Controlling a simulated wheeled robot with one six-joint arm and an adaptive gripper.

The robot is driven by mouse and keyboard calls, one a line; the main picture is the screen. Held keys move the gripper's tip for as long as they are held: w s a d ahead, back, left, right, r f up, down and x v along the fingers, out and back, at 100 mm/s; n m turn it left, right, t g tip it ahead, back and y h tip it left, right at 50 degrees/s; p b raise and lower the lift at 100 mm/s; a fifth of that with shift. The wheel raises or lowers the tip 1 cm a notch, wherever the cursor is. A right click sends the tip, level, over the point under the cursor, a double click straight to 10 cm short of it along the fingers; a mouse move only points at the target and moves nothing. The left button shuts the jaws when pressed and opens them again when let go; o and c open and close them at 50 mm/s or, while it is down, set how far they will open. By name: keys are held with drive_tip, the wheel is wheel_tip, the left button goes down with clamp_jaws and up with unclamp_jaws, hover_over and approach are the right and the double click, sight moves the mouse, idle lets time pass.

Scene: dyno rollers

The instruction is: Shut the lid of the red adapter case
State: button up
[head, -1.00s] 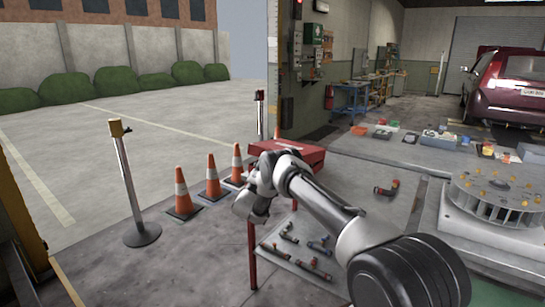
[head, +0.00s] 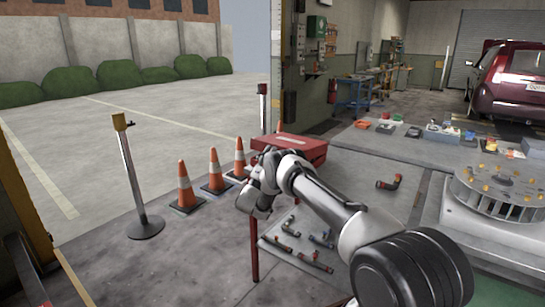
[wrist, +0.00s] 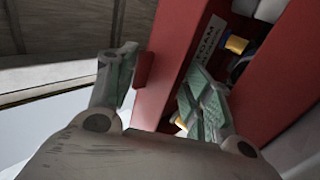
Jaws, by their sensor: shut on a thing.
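The red adapter case (head: 301,150) sits at the left end of the grey table, partly hidden behind my arm in the head view. In the wrist view the case (wrist: 170,62) fills the middle, with a white label and yellow and dark parts visible inside a gap, so it is not fully closed there. My gripper (wrist: 158,82) has a finger on each side of a red wall or edge of the case and is shut on it. I cannot tell whether that part is lid or body. In the head view the fingertips are hidden.
A round finned unit (head: 500,190) stands at right. Orange cones (head: 214,172) and a post (head: 130,175) stand on the floor at left.

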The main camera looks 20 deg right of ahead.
drive_tip(key=v, duration=0.8)
